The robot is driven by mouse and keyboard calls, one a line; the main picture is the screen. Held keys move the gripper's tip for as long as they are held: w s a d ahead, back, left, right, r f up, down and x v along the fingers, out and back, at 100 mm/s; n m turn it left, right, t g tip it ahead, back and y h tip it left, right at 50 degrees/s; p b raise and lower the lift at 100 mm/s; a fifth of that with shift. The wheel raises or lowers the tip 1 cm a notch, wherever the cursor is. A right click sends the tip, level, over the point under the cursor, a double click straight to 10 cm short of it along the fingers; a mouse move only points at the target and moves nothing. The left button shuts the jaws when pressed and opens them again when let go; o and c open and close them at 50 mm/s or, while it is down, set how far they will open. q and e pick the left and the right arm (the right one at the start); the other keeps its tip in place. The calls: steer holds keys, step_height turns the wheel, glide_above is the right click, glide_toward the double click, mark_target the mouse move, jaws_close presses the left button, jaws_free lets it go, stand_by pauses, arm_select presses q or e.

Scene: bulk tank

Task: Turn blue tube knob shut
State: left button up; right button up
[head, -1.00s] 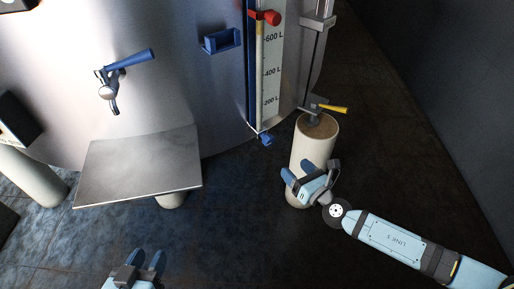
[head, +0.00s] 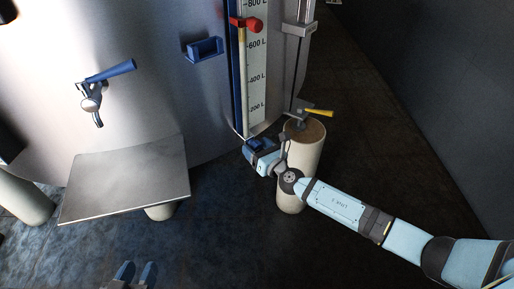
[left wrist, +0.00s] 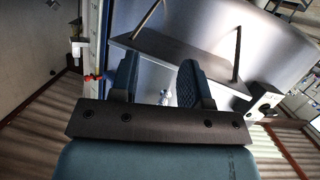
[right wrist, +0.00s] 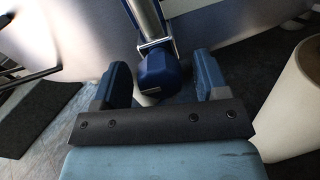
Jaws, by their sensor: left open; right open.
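The blue tube knob (right wrist: 157,72) sits at the lower end of the gauge tube in the right wrist view. It shows between the two spread fingers of my right gripper (right wrist: 163,75), with gaps on both sides. In the head view my right gripper (head: 258,151) is at the tube's foot and largely covers the knob. I cannot tell how deep the knob lies between the fingers. My left gripper (head: 134,270) is open and empty at the bottom edge of the head view. Its spread fingers (left wrist: 157,80) also show in the left wrist view.
The steel tank (head: 150,90) carries a gauge scale (head: 256,70) with a red clamp (head: 246,24). A pale post (head: 302,160) stands close beside my right gripper, under a yellow lever (head: 318,113). A metal shelf (head: 125,182) juts out at left.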

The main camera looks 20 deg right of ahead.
steer(key=c, duration=0.9)
